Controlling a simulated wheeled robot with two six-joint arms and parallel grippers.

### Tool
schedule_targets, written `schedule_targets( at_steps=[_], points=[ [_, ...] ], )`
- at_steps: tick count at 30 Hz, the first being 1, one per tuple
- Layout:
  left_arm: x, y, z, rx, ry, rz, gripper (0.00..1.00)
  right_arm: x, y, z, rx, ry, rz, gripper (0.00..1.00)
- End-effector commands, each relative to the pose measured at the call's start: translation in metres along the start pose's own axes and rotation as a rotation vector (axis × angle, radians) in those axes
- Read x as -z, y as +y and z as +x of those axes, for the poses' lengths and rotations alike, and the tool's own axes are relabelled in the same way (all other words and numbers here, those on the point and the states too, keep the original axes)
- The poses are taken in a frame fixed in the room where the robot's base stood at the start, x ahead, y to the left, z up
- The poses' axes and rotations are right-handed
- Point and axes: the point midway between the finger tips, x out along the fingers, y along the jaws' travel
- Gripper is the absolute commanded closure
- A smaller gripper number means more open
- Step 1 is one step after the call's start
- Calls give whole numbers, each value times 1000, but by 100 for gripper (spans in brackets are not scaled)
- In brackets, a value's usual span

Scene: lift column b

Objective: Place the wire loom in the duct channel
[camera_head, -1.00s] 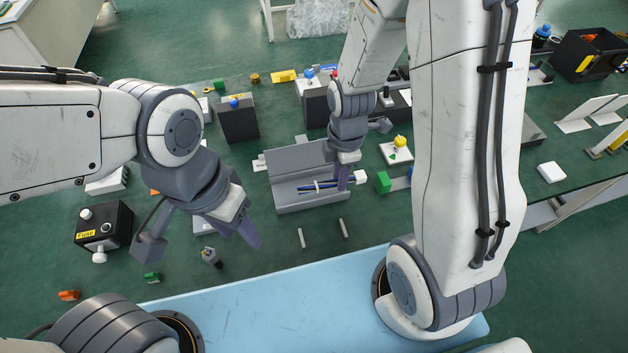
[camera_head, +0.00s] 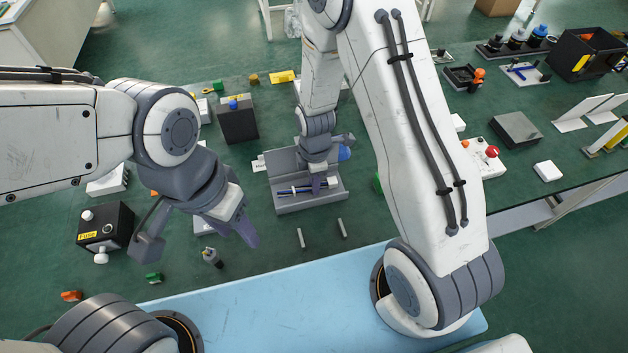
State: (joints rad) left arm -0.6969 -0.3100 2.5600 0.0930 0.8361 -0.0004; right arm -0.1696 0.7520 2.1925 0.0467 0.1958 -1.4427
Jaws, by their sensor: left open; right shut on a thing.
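The grey duct channel (camera_head: 310,204) stands on the green bench in the middle, with a raised back plate. The wire loom (camera_head: 291,190), dark and blue wires with a white end piece at the right, lies lengthwise along the channel's opening. I cannot tell whether it rests on the channel floor or hangs just above it. My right gripper (camera_head: 317,187) points down over the channel and is shut on the loom near its right end. Its wrist hides part of the back plate. My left gripper (camera_head: 200,244) is open and empty, to the left of the channel.
A black fuse box (camera_head: 105,228) stands at the left. Two small light rods (camera_head: 341,228) lie in front of the channel. A dark box (camera_head: 238,122) stands behind it to the left. A control box with a red button (camera_head: 487,155) is at the right, partly behind my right arm.

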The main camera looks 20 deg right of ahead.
Motion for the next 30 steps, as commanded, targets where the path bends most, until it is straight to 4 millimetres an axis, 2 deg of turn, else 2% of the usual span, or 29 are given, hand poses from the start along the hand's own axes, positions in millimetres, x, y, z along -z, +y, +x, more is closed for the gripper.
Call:
schedule_targets(
  at_steps=[4,5,6,7,16,20,23,30],
  points=[
    [0,0,4,0,0,0,50,0,0,5,0,0,0,100],
    [0,0,4,0,0,0,50,0,0,4,0,0,0,70],
    [0,0,3,0,0,0,50,0,0,3,0,0,0,54],
    [0,0,3,0,0,0,50,0,0,3,0,0,0,44],
    [0,0,2,0,0,0,50,0,0,2,0,0,-1,44],
    [0,0,-1,0,0,0,50,0,1,-5,-2,0,-1,44],
    [0,0,1,0,0,0,50,0,2,-19,-6,1,-1,44],
    [0,0,2,0,0,0,50,0,2,-71,-8,1,-1,44]
  ],
)
